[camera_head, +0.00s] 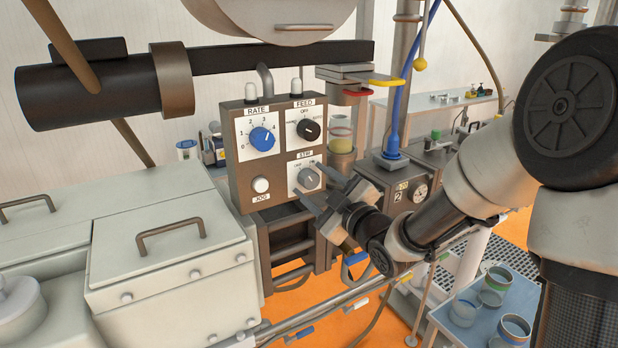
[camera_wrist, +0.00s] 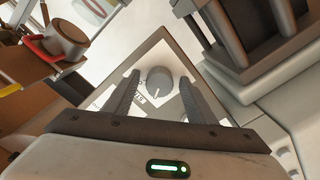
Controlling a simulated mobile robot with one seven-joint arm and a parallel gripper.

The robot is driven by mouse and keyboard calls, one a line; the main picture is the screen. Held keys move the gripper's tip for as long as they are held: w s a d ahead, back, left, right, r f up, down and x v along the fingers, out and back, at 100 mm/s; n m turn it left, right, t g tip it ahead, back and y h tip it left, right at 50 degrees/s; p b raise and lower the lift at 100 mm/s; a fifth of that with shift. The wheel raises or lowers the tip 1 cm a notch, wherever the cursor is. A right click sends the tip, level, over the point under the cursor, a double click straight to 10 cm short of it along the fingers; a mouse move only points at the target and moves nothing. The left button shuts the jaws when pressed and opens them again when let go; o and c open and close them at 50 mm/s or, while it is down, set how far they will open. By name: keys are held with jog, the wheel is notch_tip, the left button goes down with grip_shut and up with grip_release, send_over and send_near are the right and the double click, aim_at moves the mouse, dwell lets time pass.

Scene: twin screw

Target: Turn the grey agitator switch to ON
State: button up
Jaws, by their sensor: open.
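The grey agitator switch (camera_head: 308,179) is a round knob on a white plate labelled STIR, at the lower right of the brown control box (camera_head: 236,165). My gripper (camera_head: 322,189) is open in front of the lower right of the box, with the fingers towards this knob. In the wrist view, the grey knob (camera_wrist: 159,80) shows between the two dark, ridged fingers (camera_wrist: 160,88), with a visible gap on each side. A pale mark on the knob points towards the bottom of that view. The small lettering around the knob is too blurred to read.
A blue RATE knob (camera_head: 262,138), a black FEED knob (camera_head: 309,129) and a white JOG button (camera_head: 261,185) share the panel. A dark frame (camera_head: 290,247) stands below the box. A grey lidded housing (camera_head: 170,250) lies to the left.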

dwell(0.3)
jog(key=c, duration=1)
jog(key=shift+c, duration=0.2)
jog(key=m+b, duration=0.1)
jog(key=m, duration=0.4)
jog(key=shift+m, duration=0.4)
jog(key=m+p, duration=0.1)
jog(key=m, duration=0.4)
jog(key=shift+a+r+m, duration=0.1)
jog(key=shift+m, duration=0.6)
